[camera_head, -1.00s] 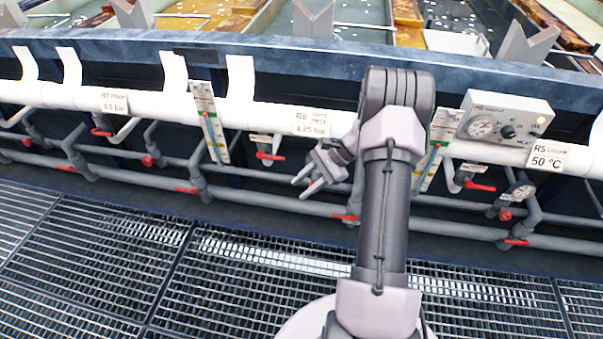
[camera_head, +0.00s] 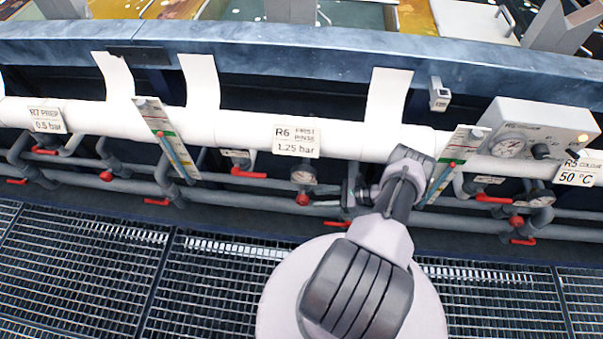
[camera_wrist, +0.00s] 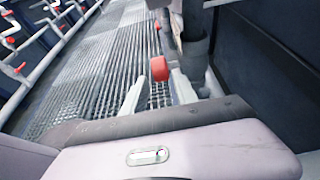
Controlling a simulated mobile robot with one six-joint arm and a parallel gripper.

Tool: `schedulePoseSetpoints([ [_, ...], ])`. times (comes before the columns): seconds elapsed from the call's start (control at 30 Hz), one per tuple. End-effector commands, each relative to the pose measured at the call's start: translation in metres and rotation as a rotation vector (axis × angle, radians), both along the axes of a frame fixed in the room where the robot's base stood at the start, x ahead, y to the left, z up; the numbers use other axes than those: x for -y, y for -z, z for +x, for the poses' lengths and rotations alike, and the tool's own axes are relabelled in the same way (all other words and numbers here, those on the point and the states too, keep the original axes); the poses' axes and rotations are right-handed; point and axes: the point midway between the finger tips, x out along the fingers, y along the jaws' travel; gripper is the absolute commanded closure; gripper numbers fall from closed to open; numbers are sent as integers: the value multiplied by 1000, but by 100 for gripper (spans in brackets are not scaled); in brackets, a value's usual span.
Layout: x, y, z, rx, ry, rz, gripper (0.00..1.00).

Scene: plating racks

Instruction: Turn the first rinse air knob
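The first rinse label, R6 with 1.25 bar (camera_head: 297,140), hangs on the white pipe in the head view. Below it is a small round gauge (camera_head: 303,175) with a red knob (camera_head: 302,198) under it. In the wrist view a red knob (camera_wrist: 159,69) shows in line with the gap between the two pale fingers of my gripper (camera_wrist: 158,80). The fingers are apart, and I see no clear contact with the knob. In the head view my wrist is just right of the gauge; the fingers are too small to make out clearly.
A red lever handle (camera_head: 249,172) sits left of the gauge, and another (camera_head: 337,223) lies below my wrist. Grey pipes run along the tank front. A control box (camera_head: 535,130) stands at right. Floor grating (camera_head: 90,265) is clear at left.

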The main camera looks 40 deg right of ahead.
Motion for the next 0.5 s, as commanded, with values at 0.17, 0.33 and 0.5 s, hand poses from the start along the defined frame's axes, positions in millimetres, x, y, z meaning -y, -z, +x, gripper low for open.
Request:
schedulePoseSetpoints([
  [0.17,-12,10,12,-1,0,4,65],
  [0.33,-34,24,37,-1,0,2,65],
  [0.5,-45,30,50,0,2,2,65],
])
